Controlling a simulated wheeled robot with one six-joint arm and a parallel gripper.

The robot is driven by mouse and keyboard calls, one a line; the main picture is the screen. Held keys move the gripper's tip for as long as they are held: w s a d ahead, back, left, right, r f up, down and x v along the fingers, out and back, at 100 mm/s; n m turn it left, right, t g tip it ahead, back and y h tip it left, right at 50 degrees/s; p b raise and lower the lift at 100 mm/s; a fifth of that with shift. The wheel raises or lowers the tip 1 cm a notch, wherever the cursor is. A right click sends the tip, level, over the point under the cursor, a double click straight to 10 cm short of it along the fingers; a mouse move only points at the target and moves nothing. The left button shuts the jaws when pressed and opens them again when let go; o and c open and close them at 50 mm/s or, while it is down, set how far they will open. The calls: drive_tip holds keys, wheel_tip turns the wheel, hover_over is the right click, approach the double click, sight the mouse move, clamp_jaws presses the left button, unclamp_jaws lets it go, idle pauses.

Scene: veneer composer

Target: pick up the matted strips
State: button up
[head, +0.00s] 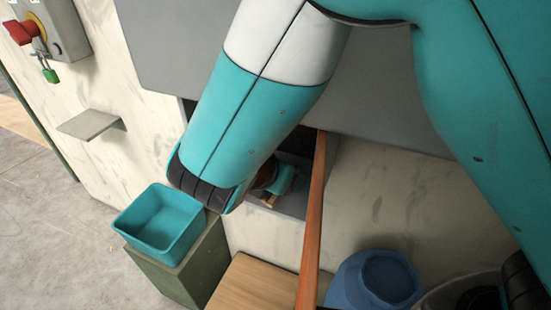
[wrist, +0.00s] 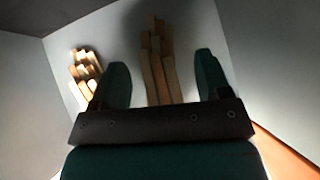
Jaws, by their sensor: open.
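Matted strips, a bundle of several light wooden pieces (wrist: 157,60), lie in a pale grey recess in the wrist view. My gripper (wrist: 163,72) is open, with one teal finger on each side of this bundle; whether the fingers touch it I cannot tell. A second, smaller clump of strips (wrist: 86,72) lies to the left, outside the left finger. In the head view my gripper (head: 283,180) reaches into a grey opening low in the machine wall. A bit of wood (head: 268,201) shows just below it. My arm hides most of the opening.
Grey walls of the recess (wrist: 265,60) stand close on both sides. In the head view an orange-brown bar (head: 313,215) runs past the opening. A teal bin (head: 160,222) sits on a green stand (head: 190,272) to the left. A blue container (head: 372,280) stands lower right.

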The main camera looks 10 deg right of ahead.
drive_tip(key=shift+d, duration=0.1)
drive_tip(key=c, duration=1)
drive_tip(key=shift+r+p, duration=0.15)
drive_tip(key=shift+p, duration=0.2)
